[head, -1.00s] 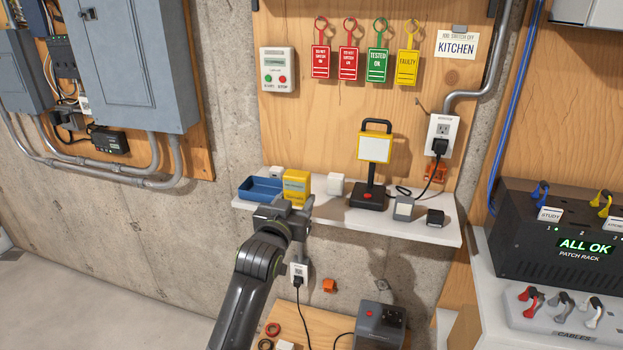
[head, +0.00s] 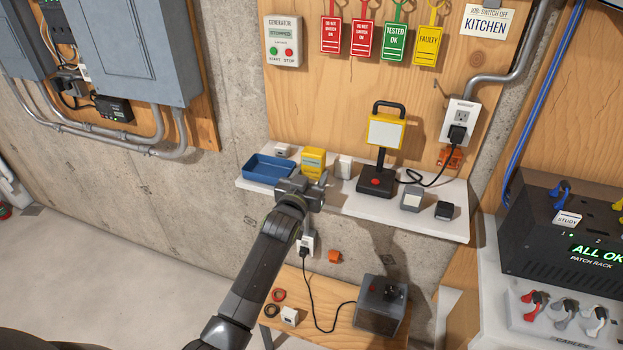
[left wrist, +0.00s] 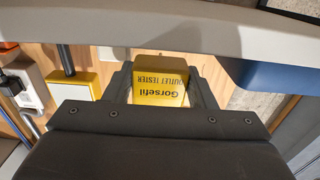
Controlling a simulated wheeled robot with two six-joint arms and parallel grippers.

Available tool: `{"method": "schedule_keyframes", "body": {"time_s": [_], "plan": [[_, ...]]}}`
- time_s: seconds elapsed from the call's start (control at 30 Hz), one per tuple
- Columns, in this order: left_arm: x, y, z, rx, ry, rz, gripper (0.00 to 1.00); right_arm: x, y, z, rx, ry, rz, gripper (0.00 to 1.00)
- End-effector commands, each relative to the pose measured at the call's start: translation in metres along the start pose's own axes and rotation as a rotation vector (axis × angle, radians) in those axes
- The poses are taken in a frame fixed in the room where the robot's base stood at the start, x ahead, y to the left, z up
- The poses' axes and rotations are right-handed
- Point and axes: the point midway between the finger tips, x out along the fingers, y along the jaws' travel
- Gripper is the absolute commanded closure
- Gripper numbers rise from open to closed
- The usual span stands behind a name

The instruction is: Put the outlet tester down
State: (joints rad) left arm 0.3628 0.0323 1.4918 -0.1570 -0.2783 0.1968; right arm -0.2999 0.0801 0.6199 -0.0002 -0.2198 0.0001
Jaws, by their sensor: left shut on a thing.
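The outlet tester (head: 314,160) is a yellow box with a pale top, over the wall shelf (head: 400,214) between the blue tray and a white block. My left gripper (head: 310,183) is in front of it and shut on it. The left wrist view shows the tester (left wrist: 160,93) between the two fingers, its label upside down. I cannot tell whether its underside touches the shelf; the gripper hides it. My right gripper is not in view.
A blue tray (head: 268,168) is left of the tester. A white block (head: 344,166) and a yellow-headed work lamp (head: 384,133) are to the right. A grey-topped block (head: 411,199) and a black block (head: 444,210) sit farther right. The shelf's front strip looks clear.

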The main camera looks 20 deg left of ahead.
Motion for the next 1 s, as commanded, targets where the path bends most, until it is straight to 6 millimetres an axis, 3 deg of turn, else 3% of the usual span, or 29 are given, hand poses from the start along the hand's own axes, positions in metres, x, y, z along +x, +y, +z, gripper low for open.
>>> {"method": "schedule_keyframes", "body": {"time_s": [0.17,0.93,0.97,1.0], "plan": [[0.000,0.000,0.020,-0.001,0.001,0.001,0.86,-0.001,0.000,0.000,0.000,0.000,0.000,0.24],[0.000,0.000,0.033,0.000,0.002,0.001,0.86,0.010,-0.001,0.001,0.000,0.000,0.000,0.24],[0.000,0.000,0.033,0.000,0.001,0.001,0.47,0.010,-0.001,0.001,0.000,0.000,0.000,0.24],[0.000,0.000,0.033,0.000,0.000,0.000,0.42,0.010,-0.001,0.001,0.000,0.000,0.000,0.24]]}}
